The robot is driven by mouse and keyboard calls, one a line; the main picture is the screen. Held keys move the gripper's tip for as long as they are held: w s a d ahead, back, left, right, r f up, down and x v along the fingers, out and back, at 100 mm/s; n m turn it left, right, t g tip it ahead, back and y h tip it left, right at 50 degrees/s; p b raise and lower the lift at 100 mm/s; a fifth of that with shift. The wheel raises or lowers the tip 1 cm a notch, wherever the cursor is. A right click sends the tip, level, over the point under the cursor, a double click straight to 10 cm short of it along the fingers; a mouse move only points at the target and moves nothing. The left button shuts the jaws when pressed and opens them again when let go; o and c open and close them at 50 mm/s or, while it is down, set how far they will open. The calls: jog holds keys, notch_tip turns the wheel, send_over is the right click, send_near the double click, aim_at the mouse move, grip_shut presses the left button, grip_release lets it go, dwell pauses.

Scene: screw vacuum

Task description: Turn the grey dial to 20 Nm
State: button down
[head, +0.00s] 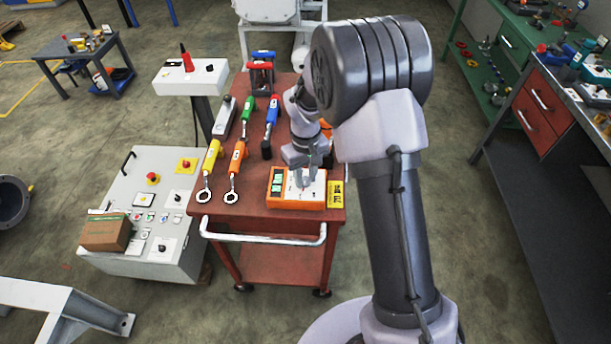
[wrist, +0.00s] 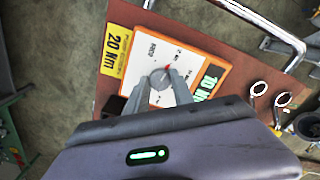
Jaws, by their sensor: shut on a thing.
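The grey dial (wrist: 160,79) sits on the white face of an orange torque tester (head: 297,204) at the front right of the red cart. A red pointer mark shows by the dial in the wrist view. My gripper (wrist: 163,83) is shut on the dial, one finger on each side; it also shows over the tester in the head view (head: 302,184). A green display (wrist: 208,82) on the tester reads about 10 Nm. A yellow label (wrist: 117,50) reading 20 Nm lies beside the tester. The small scale numbers are too blurred to read.
Yellow (head: 208,170) and orange (head: 236,170) wrenches lie left of the tester, with green and blue tools behind. The cart's handle (head: 262,233) runs along its front. A grey control cabinet (head: 150,210) with a cardboard box (head: 105,232) stands left.

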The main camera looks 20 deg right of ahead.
aim_at(305, 180)
jog(key=m, duration=0.5)
jog(key=shift+b, duration=0.3)
jog(key=m, duration=0.5)
jog(key=shift+b, duration=0.4)
jog(key=shift+m, duration=0.3)
jog(key=c, duration=1.1)
grip_release()
notch_tip(305, 180, up, 18)
jog(key=p, duration=0.5)
jog(key=shift+f+p, duration=0.25)
jog(key=shift+p, duration=0.1)
